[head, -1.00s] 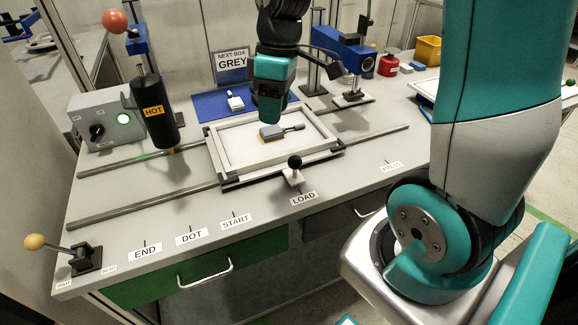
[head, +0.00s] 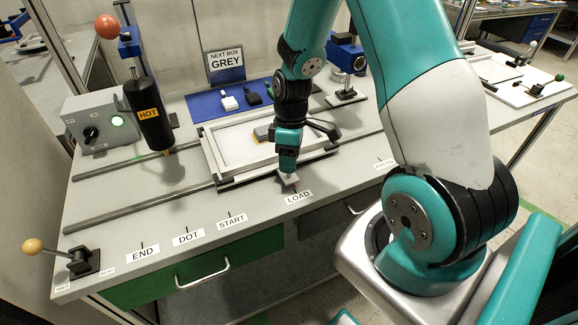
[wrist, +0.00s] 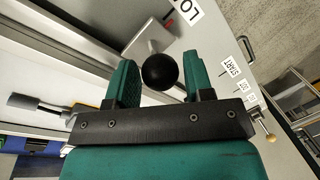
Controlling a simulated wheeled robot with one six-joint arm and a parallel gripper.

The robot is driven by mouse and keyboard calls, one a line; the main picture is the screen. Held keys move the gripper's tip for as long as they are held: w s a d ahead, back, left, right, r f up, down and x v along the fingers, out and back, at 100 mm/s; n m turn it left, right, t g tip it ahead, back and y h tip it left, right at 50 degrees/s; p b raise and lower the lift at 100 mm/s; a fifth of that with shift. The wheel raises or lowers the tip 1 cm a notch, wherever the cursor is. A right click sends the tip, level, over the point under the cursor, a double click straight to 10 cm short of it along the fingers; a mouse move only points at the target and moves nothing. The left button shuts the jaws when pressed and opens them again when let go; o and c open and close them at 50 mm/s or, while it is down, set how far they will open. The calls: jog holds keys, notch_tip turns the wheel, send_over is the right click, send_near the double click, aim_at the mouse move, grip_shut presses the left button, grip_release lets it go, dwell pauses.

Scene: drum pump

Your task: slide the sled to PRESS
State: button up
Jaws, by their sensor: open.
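The sled (head: 214,160) is a pale rectangular frame on two rails, standing at the LOAD label (head: 298,197). The black ball knob (wrist: 160,71) shows in the wrist view between the two green fingers, with gaps on both sides. My gripper (head: 287,168) is open and over the knob, which it hides in the head view. The PRESS label (head: 385,163) is at the right on the table edge.
The rails (head: 120,212) run left to right along the bench. A black HOT cylinder (head: 150,115) hangs at the left of the sled. A blue mat (head: 205,108) with small boxes lies behind. A ball-topped lever (head: 33,246) stands front left. The blue press is partly behind my arm.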

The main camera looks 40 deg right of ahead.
jog(key=shift+s+a+f, duration=0.1)
jog(key=shift+a+f, duration=0.05)
jog(key=shift+f, duration=0.55)
jog(key=shift+s+a+f, duration=0.1)
jog(key=shift+f, duration=0.55)
grip_shut()
